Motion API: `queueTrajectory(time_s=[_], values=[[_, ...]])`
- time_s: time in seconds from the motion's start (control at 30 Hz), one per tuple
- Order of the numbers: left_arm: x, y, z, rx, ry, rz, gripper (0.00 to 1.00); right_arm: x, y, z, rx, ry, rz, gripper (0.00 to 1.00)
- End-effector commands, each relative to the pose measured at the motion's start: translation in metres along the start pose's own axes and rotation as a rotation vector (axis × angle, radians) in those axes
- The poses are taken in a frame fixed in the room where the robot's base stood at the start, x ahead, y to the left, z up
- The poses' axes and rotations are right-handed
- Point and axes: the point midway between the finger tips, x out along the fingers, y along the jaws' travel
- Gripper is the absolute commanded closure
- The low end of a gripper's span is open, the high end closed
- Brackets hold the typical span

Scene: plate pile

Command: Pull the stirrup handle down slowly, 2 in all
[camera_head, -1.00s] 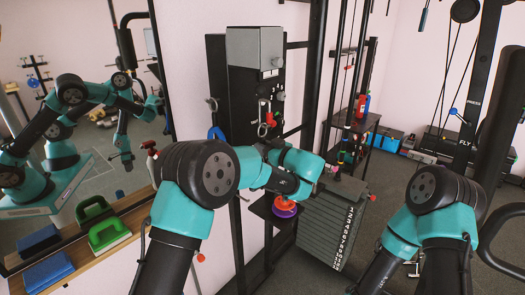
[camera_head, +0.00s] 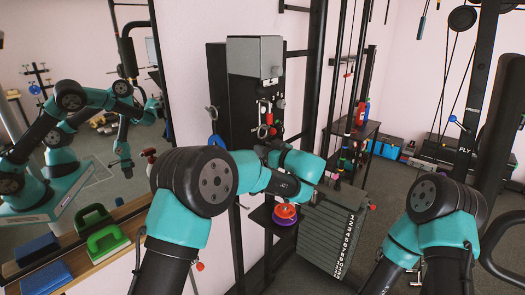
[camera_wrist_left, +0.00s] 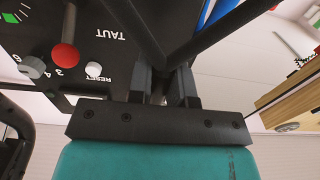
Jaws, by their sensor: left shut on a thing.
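In the left wrist view, the two dark fingers of my left gripper (camera_wrist_left: 164,88) are shut on part of a black V-shaped piece (camera_wrist_left: 165,28), which looks like the stirrup handle. The exact grip is partly hidden between the fingers. Beside it is a black panel (camera_wrist_left: 118,62) marked TAUT and RESET, with a red knob (camera_wrist_left: 65,56), a white button and green marks. In the head view, my left arm reaches to the front of a grey-topped black unit (camera_head: 255,55), and its own links hide the fingertips. My right arm shows at the right, its gripper out of view.
A red and purple round item (camera_head: 285,214) sits on a small dark shelf below my left forearm. A weight stack (camera_head: 330,235) stands to its right. Black rack posts stand behind.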

Motion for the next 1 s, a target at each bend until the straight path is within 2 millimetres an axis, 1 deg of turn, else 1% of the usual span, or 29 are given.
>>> queueTrajectory(time_s=[0.17, 0.47, 0.5, 0.7, 0.77, 0.8, 1.0], values=[[0.0002, 0.0000, -0.0067, 0.001, -0.002, 0.000, 1.00, 0.0000, 0.0000, 0.0000, 0.000, 0.000, 0.000, 0.57], [0.0002, 0.0001, -0.0050, 0.003, -0.003, 0.000, 1.00, 0.0000, 0.0000, 0.0000, 0.000, 0.000, 0.000, 0.57], [0.0002, 0.0001, -0.0049, 0.003, -0.003, 0.000, 0.77, 0.0000, 0.0000, 0.0000, 0.000, 0.000, 0.000, 0.57], [0.0002, 0.0001, -0.0055, 0.002, -0.002, 0.000, 0.58, 0.0000, 0.0000, 0.0000, 0.000, 0.000, 0.000, 0.57], [0.0002, 0.0001, -0.0059, 0.002, -0.002, 0.000, 0.52, 0.0000, 0.0000, 0.0000, 0.000, 0.000, 0.000, 0.57], [0.0001, 0.0001, -0.0061, 0.001, -0.001, 0.000, 0.51, 0.0000, 0.0000, 0.0000, 0.000, 0.000, 0.000, 0.57], [-0.0002, 0.0002, -0.0061, 0.001, -0.001, 0.000, 0.51, 0.0000, 0.0000, 0.0000, 0.000, 0.000, 0.000, 0.57]])
